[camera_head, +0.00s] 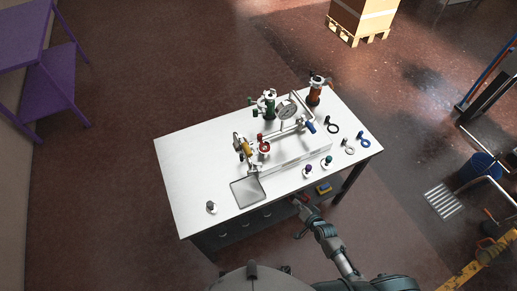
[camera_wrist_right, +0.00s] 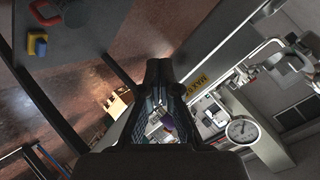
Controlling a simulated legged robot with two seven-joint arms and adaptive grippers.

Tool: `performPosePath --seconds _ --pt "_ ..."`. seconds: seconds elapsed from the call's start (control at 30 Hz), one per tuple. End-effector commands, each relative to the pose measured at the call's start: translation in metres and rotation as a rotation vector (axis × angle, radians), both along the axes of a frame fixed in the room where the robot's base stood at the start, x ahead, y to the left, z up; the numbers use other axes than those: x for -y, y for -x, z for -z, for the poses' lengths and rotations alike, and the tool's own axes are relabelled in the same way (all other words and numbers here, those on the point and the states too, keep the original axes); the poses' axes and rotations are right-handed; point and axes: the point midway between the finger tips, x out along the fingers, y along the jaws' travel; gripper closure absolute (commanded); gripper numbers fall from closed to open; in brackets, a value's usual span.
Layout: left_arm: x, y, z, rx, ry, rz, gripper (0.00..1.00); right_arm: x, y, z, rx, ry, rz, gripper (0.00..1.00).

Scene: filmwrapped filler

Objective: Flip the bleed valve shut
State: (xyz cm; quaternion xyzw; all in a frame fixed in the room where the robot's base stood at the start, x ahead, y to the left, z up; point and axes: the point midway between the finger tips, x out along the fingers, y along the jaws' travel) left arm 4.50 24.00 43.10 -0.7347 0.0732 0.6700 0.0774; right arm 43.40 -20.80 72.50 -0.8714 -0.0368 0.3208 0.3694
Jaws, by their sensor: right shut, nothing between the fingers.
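A pipe assembly (camera_head: 287,130) stands on the white table (camera_head: 190,165). It carries a round gauge (camera_head: 287,109), a red handwheel (camera_head: 264,147), a yellow part (camera_head: 243,146), a green valve (camera_head: 267,103) and a blue handle (camera_head: 310,126). I cannot tell for sure which is the bleed valve, nor its position. My right gripper (camera_head: 301,205) is at the table's front edge, apart from the assembly. The wrist view shows its dark fingers (camera_wrist_right: 158,68) together and empty, with the gauge (camera_wrist_right: 243,130) beyond to the right. My left gripper is not in view.
A grey tray (camera_head: 247,191) and small knobs (camera_head: 307,170) lie near the front edge. Rings (camera_head: 349,150) lie at the right. An orange-brown cylinder (camera_head: 315,92) stands at the back. The table's left part is mostly clear.

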Motion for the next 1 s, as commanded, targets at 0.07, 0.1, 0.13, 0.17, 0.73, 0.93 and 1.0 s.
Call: performPosePath --seconds 0.07,0.1,0.13,0.17,0.73,0.93,1.0 --pt "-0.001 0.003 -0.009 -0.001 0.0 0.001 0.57 -0.013 -0.024 -0.071 0.083 -0.135 0.008 1.0" --pt "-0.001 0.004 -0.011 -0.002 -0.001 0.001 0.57 -0.021 -0.032 -0.103 0.114 -0.204 0.009 1.0" --pt "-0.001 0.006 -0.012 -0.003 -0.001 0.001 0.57 -0.026 -0.036 -0.125 0.136 -0.254 0.006 1.0" --pt "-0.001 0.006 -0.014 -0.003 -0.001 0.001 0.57 -0.031 -0.039 -0.147 0.154 -0.303 0.001 1.0" --pt "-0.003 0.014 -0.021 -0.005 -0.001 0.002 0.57 -0.069 -0.036 -0.288 0.237 -0.64 -0.074 1.0" --pt "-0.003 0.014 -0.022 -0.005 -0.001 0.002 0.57 -0.07 -0.037 -0.288 0.238 -0.639 -0.073 1.0" --pt "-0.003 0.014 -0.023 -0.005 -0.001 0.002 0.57 -0.072 -0.042 -0.288 0.24 -0.64 -0.074 1.0"
